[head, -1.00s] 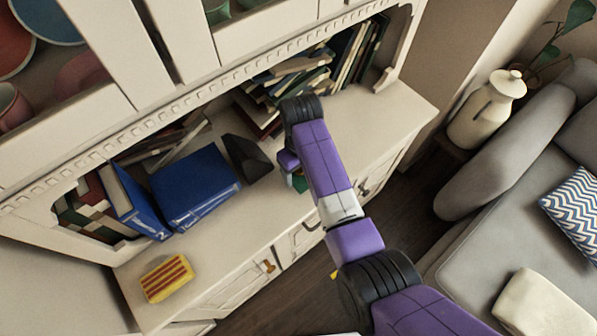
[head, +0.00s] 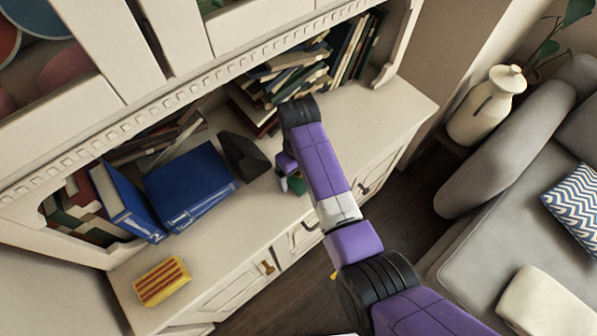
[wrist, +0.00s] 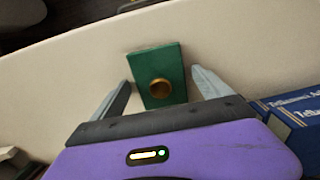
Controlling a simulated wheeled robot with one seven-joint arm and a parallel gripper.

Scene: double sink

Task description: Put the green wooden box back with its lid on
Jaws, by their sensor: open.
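In the wrist view a green wooden piece with a round brass knob (wrist: 170,60) stands on the pale cabinet top, between my gripper's fingers. I cannot tell whether it is the lid alone or the box with its lid on. In the head view a little green (head: 297,185) shows beside my arm; the rest is hidden. My gripper (wrist: 161,78) is open, with one grey finger on each side of the green piece and a gap visible on both sides.
Blue binders (head: 188,188) and a dark wedge-shaped object (head: 243,157) stand left of my arm on the cabinet top (head: 375,130). A yellow and red striped block (head: 162,281) lies near the left end. Books (head: 290,75) fill the shelf behind. A sofa (head: 500,235) stands right.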

